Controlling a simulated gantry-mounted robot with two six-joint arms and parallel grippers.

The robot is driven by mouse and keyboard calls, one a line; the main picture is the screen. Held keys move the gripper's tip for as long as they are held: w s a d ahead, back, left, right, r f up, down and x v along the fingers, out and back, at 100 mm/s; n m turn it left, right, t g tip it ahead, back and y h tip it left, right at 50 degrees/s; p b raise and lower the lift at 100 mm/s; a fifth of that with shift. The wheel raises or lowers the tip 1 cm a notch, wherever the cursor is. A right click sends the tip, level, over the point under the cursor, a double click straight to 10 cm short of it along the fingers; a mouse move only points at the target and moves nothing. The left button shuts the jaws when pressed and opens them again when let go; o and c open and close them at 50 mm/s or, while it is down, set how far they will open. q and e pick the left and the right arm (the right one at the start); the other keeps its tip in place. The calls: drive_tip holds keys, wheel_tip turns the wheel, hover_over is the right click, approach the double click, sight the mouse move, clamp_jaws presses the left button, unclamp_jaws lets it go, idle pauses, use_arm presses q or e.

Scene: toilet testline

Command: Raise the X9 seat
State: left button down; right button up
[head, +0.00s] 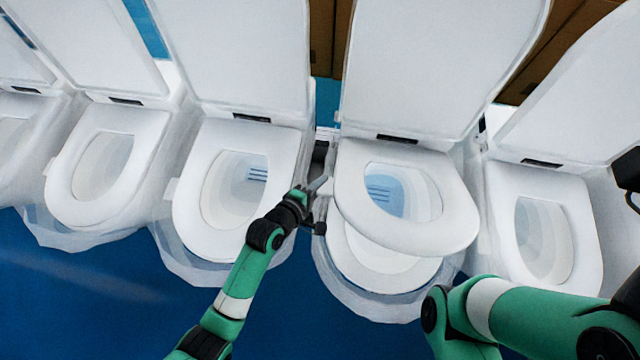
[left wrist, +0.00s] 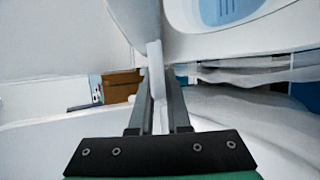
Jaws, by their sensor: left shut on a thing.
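The toilet seat (head: 440,225) right of the middle in the head view is lifted partway. It tilts above its white bowl (head: 350,265), whose front rim shows beneath it. Its lid (head: 435,65) stands upright behind. My left gripper (head: 320,184) is at the seat's left edge, shut on what looks like its small white side tab. In the left wrist view the thin white tab (left wrist: 155,85) lies between the two fingers, and the seat (left wrist: 190,38) curves away at upper right. No X9 label is readable. My right gripper is out of view.
Neighbouring toilets stand close on both sides, with lids up and seats down: one seat at left (head: 190,200) and one at right (head: 580,205). Clear plastic sheeting hangs around the bowls. The blue floor (head: 100,290) is clear in front.

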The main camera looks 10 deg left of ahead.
use_arm(q)
drive_tip(key=shift+w+r+p, duration=0.35)
drive_tip(key=shift+r+p, duration=0.1)
drive_tip(key=shift+r, duration=0.15)
drive_tip(key=c, duration=0.9)
unclamp_jaws()
drive_tip(key=shift+f, duration=0.1)
